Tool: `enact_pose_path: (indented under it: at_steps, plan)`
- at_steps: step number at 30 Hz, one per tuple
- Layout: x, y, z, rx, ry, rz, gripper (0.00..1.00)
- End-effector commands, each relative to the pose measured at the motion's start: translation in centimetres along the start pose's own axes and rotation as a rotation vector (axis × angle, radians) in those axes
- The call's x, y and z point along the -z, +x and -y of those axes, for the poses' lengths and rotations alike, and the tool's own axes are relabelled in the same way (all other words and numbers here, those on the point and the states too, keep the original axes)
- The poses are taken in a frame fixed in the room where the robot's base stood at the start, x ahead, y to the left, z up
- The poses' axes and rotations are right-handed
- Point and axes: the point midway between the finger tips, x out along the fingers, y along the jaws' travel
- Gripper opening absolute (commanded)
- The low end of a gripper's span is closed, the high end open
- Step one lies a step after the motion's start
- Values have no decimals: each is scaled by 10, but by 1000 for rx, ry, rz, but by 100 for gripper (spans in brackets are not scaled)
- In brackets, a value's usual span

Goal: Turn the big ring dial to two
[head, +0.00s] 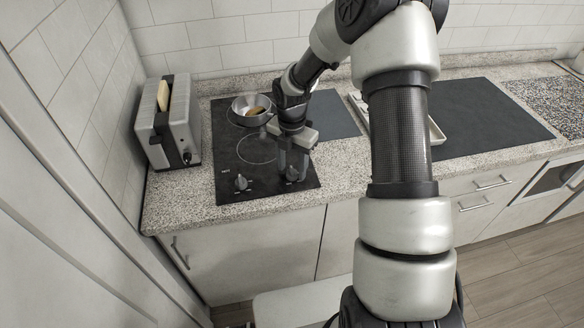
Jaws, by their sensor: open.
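The black cooktop (228,158) has two grey dials near its front edge. The left dial (241,183) is in plain view. The right dial (292,174) is at my gripper (292,172), which points down over it. My gripper is open, with its fingers on either side of the right dial; I cannot tell whether they touch it. Ring outlines show on the cooktop, but the dial markings are too small to read, so I cannot tell which dial is for the big ring or how each is set.
A toaster (167,125) with bread stands to the left. A white tray (436,133) lies to the right, partly behind my arm. The front counter edge is clear.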

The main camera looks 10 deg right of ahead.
Motion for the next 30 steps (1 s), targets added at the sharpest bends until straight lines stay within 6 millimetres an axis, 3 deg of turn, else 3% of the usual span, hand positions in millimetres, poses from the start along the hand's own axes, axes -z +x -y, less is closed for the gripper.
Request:
enact_pose_path:
  at_steps: [12,19,30]
  plan:
    - [0,9,0,-1,1,1,45]
    - [0,9,0,-1,1,1,7]
    - [0,9,0,-1,56,1,4]
